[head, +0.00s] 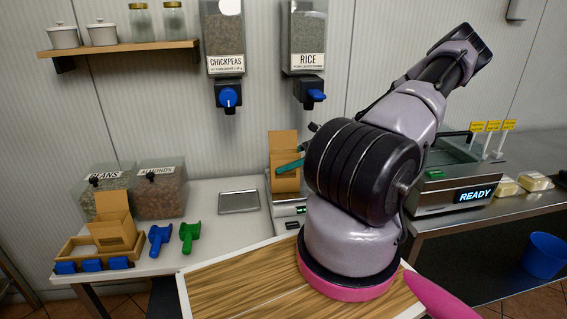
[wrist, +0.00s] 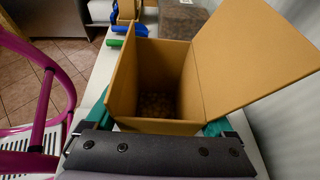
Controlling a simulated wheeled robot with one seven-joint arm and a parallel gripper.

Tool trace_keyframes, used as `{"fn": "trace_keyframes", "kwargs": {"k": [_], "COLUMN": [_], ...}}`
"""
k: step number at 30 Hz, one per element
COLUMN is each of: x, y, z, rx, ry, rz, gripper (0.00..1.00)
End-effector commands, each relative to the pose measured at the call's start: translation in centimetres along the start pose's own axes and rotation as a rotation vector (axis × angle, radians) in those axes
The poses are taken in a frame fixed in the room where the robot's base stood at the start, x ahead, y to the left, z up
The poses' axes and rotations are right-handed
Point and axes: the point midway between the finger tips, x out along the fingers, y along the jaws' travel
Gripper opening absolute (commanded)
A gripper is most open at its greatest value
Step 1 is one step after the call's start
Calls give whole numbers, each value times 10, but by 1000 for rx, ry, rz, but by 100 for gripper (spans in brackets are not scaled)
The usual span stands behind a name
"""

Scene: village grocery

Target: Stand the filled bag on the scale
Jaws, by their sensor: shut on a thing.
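The brown bag (head: 285,150) is upright with its top open, at the back of the counter beside my arm. In the wrist view the bag (wrist: 232,48) has small brown pieces at its bottom. My gripper (head: 290,166) is shut on the bag, with a teal finger across it; in the wrist view the teal fingers lie along both sides of the bag. Whether the bag's base touches the scale I cannot tell. My arm hides the right part of the scale.
A metal tray (head: 239,202) lies left of the scale. Further left are a blue scoop (head: 159,240), a green scoop (head: 188,236), and another open bag (head: 115,232) in a wooden crate. Chickpea (head: 225,40) and rice (head: 308,38) dispensers hang above. A machine reading READY (head: 474,195) stands right.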

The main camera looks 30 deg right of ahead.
Motion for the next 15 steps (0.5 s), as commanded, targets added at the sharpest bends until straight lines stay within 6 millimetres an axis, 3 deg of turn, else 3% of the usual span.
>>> {"fn": "trace_keyframes", "kwargs": {"k": [2,10,15], "x": [0,-2,-22], "y": [0,0,0], "z": [0,0,-1], "rx": [0,0,0], "ry": [0,1,3], "rz": [0,0,-2], "gripper": [100,100,100]}}
